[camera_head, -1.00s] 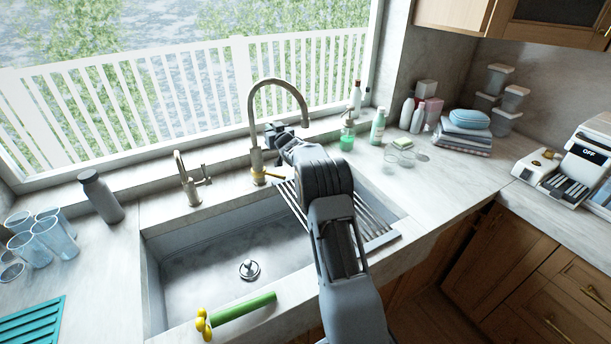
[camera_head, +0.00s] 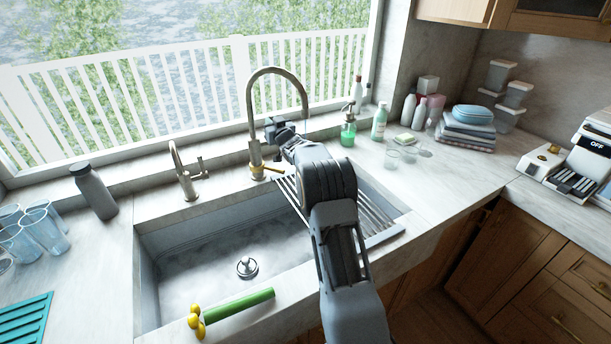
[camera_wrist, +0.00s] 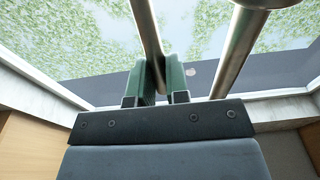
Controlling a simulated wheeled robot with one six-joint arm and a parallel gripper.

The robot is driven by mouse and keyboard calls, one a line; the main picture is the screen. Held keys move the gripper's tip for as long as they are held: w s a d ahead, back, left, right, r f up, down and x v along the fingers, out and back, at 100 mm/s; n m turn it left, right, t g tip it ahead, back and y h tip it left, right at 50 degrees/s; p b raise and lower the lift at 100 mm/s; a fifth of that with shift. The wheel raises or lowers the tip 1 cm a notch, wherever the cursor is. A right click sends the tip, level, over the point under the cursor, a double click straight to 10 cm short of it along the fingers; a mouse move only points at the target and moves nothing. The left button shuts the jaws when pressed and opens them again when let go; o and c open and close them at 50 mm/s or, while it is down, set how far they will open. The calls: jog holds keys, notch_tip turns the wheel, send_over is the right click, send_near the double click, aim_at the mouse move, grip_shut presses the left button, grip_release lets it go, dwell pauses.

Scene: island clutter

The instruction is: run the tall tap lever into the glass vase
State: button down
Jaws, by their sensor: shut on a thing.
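The tall tap (camera_head: 252,105) is a metal gooseneck behind the sink. Its spout arches to the right and ends above the rack side of the sink. My gripper (camera_head: 272,130) is beside its column, with my arm reaching from the front. I cannot make out a glass vase; my arm hides part of the sink.
A smaller tap (camera_head: 186,172) stands left of the tall one. A slatted rack (camera_head: 375,218) spans the sink's right side. A green roller (camera_head: 238,305) with yellow knobs lies on the front rim.

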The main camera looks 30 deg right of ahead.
jog(key=shift+s+f+t+b, duration=0.4)
jog(key=shift+s+t+b, duration=0.5)
jog(key=shift+b, duration=3.25)
jog(key=p, duration=0.2)
jog(key=shift+w+r+p, duration=0.4)
jog(key=w+g+p, duration=0.2)
jog(key=g+p, duration=0.1)
jog(key=p, duration=0.6)
jog(key=shift+r, duration=0.1)
jog(key=c, duration=1.5)
grip_release()
jog(key=shift+f, duration=0.2)
jog(key=o, duration=0.5)
jog(key=shift+r, duration=0.1)
jog(key=shift+c, duration=0.2)
